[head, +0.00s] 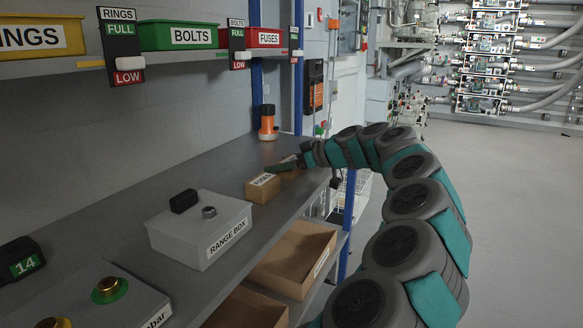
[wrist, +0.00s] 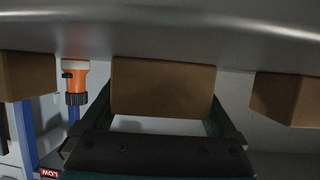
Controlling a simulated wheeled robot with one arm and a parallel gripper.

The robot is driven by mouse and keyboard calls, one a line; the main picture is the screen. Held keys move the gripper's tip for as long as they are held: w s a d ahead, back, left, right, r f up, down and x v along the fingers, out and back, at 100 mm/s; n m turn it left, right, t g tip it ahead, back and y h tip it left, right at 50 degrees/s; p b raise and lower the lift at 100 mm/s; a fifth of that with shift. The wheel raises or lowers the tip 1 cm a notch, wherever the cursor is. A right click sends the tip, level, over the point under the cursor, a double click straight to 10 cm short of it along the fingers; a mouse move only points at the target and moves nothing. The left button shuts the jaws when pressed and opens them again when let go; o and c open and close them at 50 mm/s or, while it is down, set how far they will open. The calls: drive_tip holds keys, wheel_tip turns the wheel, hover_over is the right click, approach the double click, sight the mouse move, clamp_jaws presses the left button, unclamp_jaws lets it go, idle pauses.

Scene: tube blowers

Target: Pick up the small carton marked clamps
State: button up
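Small brown cartons stand on the grey workbench. One carton (head: 263,187) with a white label, too small to read, is nearest in the head view. Another carton (head: 291,174) is partly hidden behind my gripper (head: 285,164). The wrist view is upside down and shows three cartons: one at left (wrist: 27,77), one in the middle (wrist: 163,88) and one at right (wrist: 288,98). My gripper (wrist: 166,108) has its green fingers spread on either side of the middle carton; I cannot tell whether they touch it. No clamps marking is readable.
A grey range box (head: 200,232) stands on the workbench (head: 125,205). An orange device (head: 267,123) stands by the wall. Bins marked bolts (head: 180,36) and fuses (head: 263,38) sit on the shelf above. Open brown trays (head: 295,258) lie below the bench.

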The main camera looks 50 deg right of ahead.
drive_tip(key=c, duration=0.8)
drive_tip(key=shift+c, duration=0.2)
drive_tip(key=shift+r, duration=0.15)
drive_tip(key=shift+r+b, duration=0.3)
drive_tip(key=shift+r, duration=1.2)
drive_tip(key=shift+s+r, duration=0.1)
drive_tip(key=shift+s, duration=0.1)
drive_tip(key=s+a+b, duration=0.1)
drive_tip(key=s+a, duration=0.1)
drive_tip(key=s, duration=0.2)
drive_tip(key=s+a+r+b, duration=0.1)
drive_tip(key=s+a, duration=0.2)
drive_tip(key=s, duration=0.2)
drive_tip(key=s+a+b, duration=0.1)
drive_tip(key=s+a, duration=0.1)
drive_tip(key=s, duration=0.2)
drive_tip(key=shift+s+a+r, duration=0.3)
drive_tip(key=shift+s, duration=0.1)
